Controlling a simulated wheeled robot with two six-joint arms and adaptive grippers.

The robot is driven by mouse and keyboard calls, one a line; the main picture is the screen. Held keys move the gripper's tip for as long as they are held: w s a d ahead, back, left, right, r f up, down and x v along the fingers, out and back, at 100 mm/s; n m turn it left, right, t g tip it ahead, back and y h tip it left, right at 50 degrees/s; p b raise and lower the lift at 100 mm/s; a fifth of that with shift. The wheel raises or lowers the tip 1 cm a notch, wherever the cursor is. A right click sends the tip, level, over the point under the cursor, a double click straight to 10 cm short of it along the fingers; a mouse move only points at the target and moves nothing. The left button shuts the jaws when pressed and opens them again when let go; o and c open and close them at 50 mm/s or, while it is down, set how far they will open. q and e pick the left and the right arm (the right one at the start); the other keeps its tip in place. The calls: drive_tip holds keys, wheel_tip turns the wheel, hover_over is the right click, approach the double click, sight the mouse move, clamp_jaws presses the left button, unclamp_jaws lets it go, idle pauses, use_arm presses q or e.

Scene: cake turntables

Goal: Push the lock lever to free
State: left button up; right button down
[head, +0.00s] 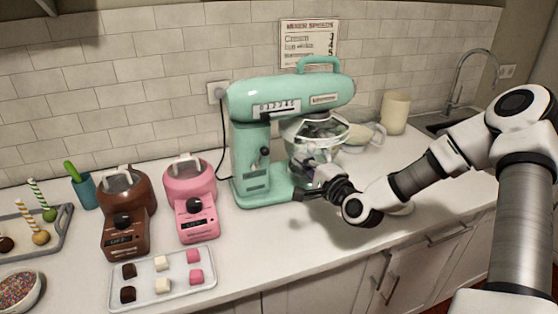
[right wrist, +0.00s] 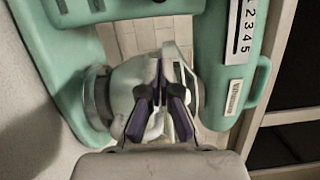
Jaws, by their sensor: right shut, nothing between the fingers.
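The mint-green stand mixer (head: 250,165) stands on the counter with its head level over a clear bowl (head: 318,135). A small dark lever (head: 265,151) with a rounded knob sits on the side of its column; I take it for the lock lever. I cannot read its setting. My right gripper (head: 312,174) is shut and empty, low in front of the bowl and to the right of the lever, apart from it. In the right wrist view my right gripper's fingers (right wrist: 166,75) point at the bowl (right wrist: 128,80). My left gripper is out of view.
Brown (head: 126,200) and pink (head: 190,190) melting pots stand left of the mixer, behind a tray of small cubes (head: 140,290). A cream canister (head: 396,112) stands at the back right. The counter directly in front of the mixer is clear.

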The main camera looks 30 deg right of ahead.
sight(260, 160)
drive_tip(key=w+a, duration=0.2)
drive_tip(key=w, duration=0.1)
drive_tip(key=w+a+p, duration=0.1)
drive_tip(key=w+a, duration=0.1)
drive_tip(key=shift+r, duration=0.3)
drive_tip(key=shift+d, duration=0.1)
